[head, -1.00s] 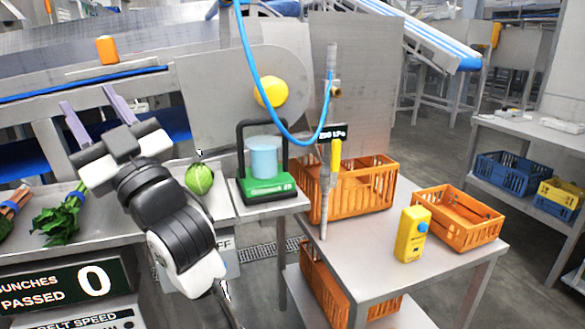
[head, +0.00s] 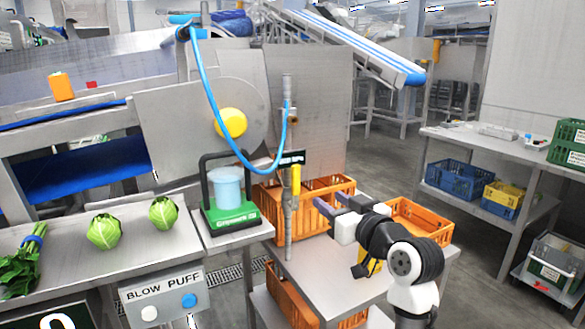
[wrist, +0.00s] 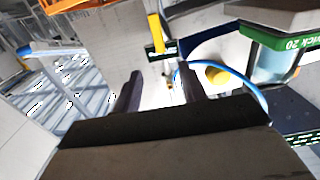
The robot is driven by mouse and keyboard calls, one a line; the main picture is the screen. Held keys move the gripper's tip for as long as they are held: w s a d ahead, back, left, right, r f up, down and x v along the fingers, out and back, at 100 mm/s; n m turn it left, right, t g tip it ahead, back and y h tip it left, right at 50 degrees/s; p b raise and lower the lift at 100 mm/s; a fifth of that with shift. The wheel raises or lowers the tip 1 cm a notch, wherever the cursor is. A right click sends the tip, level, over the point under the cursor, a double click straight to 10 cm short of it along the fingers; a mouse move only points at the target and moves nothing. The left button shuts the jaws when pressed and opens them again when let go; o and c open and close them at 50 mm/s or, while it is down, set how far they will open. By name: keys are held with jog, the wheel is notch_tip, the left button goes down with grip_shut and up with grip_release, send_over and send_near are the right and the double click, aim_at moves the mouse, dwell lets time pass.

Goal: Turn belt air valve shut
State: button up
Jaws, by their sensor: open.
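The belt air valve is on a vertical grey pipe (head: 289,220). A blue hose (head: 215,110) loops to the upper pipe. My gripper (head: 334,203) is to the right of the lever and apart from it, with its fingers spread and empty. In the wrist view the yellow lever (wrist: 156,33) shows beyond the gap between the two dark fingers (wrist: 160,86).
A green-based device with a blue cylinder (head: 228,192) stands left of the pipe. Orange crates (head: 318,190) sit behind and right of it on the metal table (head: 325,270). Two cabbages (head: 104,231) lie on the left counter. A yellow device is partly hidden behind my arm.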

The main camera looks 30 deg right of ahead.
aim_at(297, 178)
jog(key=w+p, duration=0.1)
jog(key=w, duration=0.3)
jog(key=w+p, duration=0.1)
jog(key=w, duration=0.3)
jog(key=w+d+p, duration=0.1)
jog(key=w, duration=0.3)
jog(key=shift+w+d+f+p, duration=0.1)
jog(key=shift+w+p, duration=0.1)
jog(key=shift+p, duration=0.1)
jog(key=shift+w+d+f, duration=0.1)
jog(key=shift+w, duration=0.6)
jog(key=shift+c, duration=0.3)
grip_shut()
